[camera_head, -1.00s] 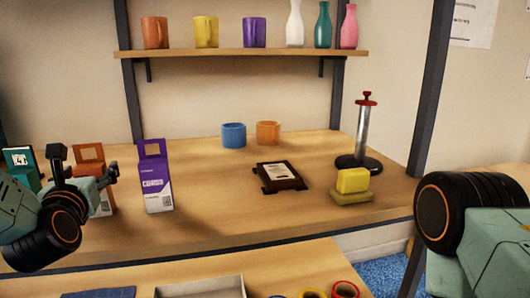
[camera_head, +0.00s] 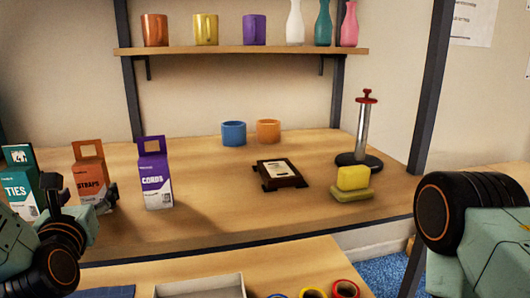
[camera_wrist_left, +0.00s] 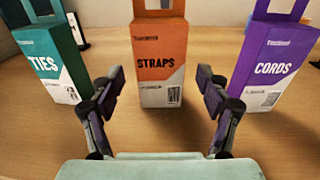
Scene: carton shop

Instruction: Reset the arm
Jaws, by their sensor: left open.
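My left gripper (camera_head: 84,203) is at the lower left of the head view, in front of the orange STRAPS carton (camera_head: 90,178). In the left wrist view its two fingers (camera_wrist_left: 160,98) are spread apart with nothing between them. The STRAPS carton (camera_wrist_left: 160,58) stands upright just beyond the fingers, apart from them. The purple CORDS carton (camera_head: 155,175) stands upright to the right, and the teal TIES carton (camera_head: 20,183) to the left. My right arm shows at the lower right of the head view, but its gripper is out of view.
A dark framed plaque (camera_head: 281,175), a yellow sponge stack (camera_head: 353,180) and a red-topped metal stand (camera_head: 361,135) sit on the counter (camera_head: 235,210). Blue (camera_head: 234,133) and orange (camera_head: 268,131) cups stand farther back. An upper shelf (camera_head: 240,51) holds mugs and vases. The counter's middle front is clear.

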